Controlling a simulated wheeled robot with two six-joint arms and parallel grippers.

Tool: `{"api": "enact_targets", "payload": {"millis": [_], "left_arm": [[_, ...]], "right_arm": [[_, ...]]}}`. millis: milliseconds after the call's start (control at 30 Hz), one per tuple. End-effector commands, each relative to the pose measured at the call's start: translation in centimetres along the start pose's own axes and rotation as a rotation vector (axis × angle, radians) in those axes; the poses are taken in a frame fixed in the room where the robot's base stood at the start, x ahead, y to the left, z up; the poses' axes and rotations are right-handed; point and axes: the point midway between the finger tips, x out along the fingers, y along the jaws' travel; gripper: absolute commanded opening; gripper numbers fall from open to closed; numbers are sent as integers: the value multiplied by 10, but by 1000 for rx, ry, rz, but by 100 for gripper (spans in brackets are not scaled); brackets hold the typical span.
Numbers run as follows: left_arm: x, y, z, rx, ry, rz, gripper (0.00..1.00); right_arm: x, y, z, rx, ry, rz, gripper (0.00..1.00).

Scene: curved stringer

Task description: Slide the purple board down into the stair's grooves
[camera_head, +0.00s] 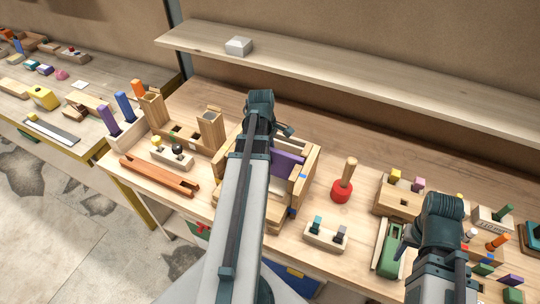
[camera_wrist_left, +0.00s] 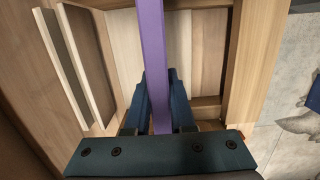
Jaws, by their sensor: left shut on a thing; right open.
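The purple board (camera_head: 288,163) is at the wooden stair frame (camera_head: 304,184), partly hidden behind my left arm. In the left wrist view the board (camera_wrist_left: 153,45) runs upright through the picture between my left gripper's dark fingers (camera_wrist_left: 158,105), which are shut on it. Pale wooden walls of the stair (camera_wrist_left: 257,55) stand on both sides of the board there, with slanted thin strips at the left. Whether the board's edges sit in the grooves is hidden. My right gripper (camera_head: 405,246) is open near the green block plane, with its fingers mostly hidden.
A red-based wooden mallet (camera_head: 342,189) stands right of the stair. A small block with teal and grey pegs (camera_head: 325,234) is in front of it. An orange-brown tray (camera_head: 158,175) and wooden posts (camera_head: 211,130) stand left. A green plane (camera_head: 388,250) lies right. The shelf behind holds a white block (camera_head: 238,46).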

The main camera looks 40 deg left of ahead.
Motion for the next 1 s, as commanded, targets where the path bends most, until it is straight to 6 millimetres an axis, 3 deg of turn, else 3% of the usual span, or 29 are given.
{"api": "enact_targets", "payload": {"millis": [767,800,1000], "left_arm": [[20,0,-2,0,0,0,0],[19,0,-2,0,0,0,24],[18,0,-2,0,0,0,57]], "right_arm": [[20,-2,-1,1,0,0,50],[20,-2,-1,1,0,0,50],[18,-2,-1,1,0,0,50]]}}
